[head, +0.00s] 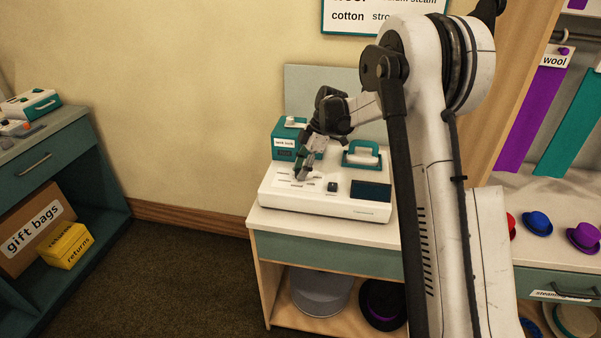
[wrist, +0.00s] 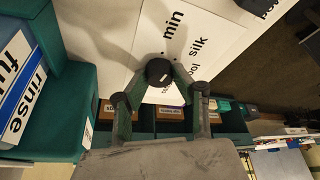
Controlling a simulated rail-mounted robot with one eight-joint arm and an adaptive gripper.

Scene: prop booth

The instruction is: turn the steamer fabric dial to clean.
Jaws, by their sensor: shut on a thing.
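The white steamer unit (head: 340,208) sits on the counter in the head view. My gripper (head: 301,177) points down onto the left part of its top panel and hides the fabric dial there. In the wrist view my gripper (wrist: 161,74) is shut on a dark round dial (wrist: 158,70), with a finger on each side. The white panel (wrist: 130,38) around the dial carries the words "min", "silk" and a partly covered word ending in "ool". The word "clean" is not readable in either view. I cannot tell which word the dial points to.
A teal box (head: 284,151) and a teal piece with a white handle (head: 362,155) stand behind the panel. A small dark control (head: 332,187) and a dark screen (head: 370,190) are to the right. A teal container labelled "rinse" (wrist: 75,100) is at left in the wrist view.

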